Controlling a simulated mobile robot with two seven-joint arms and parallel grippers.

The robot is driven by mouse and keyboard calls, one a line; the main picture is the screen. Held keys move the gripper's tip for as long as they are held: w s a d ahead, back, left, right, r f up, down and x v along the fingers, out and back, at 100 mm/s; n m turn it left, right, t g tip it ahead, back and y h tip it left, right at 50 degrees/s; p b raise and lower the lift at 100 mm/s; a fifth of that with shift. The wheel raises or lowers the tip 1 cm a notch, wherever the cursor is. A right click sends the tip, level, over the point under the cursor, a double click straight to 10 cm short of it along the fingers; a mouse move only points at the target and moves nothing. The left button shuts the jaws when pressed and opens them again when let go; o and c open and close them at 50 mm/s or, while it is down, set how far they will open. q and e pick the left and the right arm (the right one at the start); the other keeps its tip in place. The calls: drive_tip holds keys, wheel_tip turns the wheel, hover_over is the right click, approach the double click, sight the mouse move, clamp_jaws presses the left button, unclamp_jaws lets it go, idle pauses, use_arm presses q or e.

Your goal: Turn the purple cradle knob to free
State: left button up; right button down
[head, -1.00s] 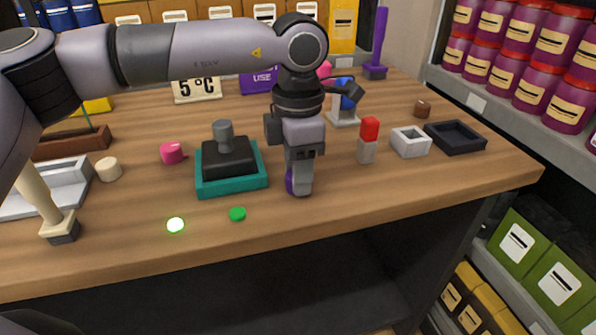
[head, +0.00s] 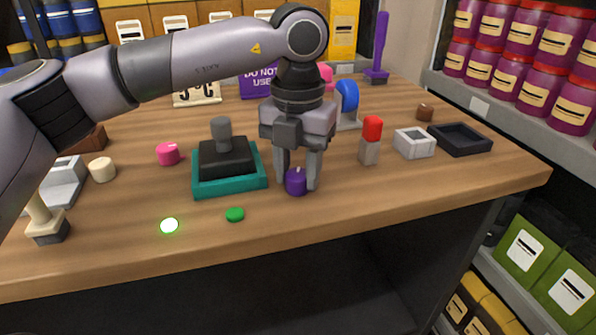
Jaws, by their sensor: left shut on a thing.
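The purple knob (head: 296,182) stands on the wooden table, just right of the teal cradle (head: 230,185) that holds a black block with a grey post. My left gripper (head: 298,180) points straight down over the knob. Its two fingers sit on either side of the knob and are shut on it. A white mark shows on the knob's top, partly hidden between the fingers. My right gripper is not in view.
A pink knob (head: 167,154) stands left of the cradle. A red-topped grey block (head: 371,141), a white box (head: 414,143) and a black tray (head: 459,138) stand to the right.

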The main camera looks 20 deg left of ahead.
sight(297, 173)
use_arm(q)
drive_tip(key=n, duration=0.4)
drive_tip(key=shift+r+n+b, duration=0.1)
drive_tip(key=shift+n+b, duration=0.3)
drive_tip(key=shift+a, duration=0.1)
drive_tip(key=o, duration=1.1)
drive_tip(key=shift+c, duration=0.2)
wheel_tip(297, 173, up, 7)
drive_tip(key=shift+r+p, duration=0.1)
drive_tip(key=shift+p, duration=0.35)
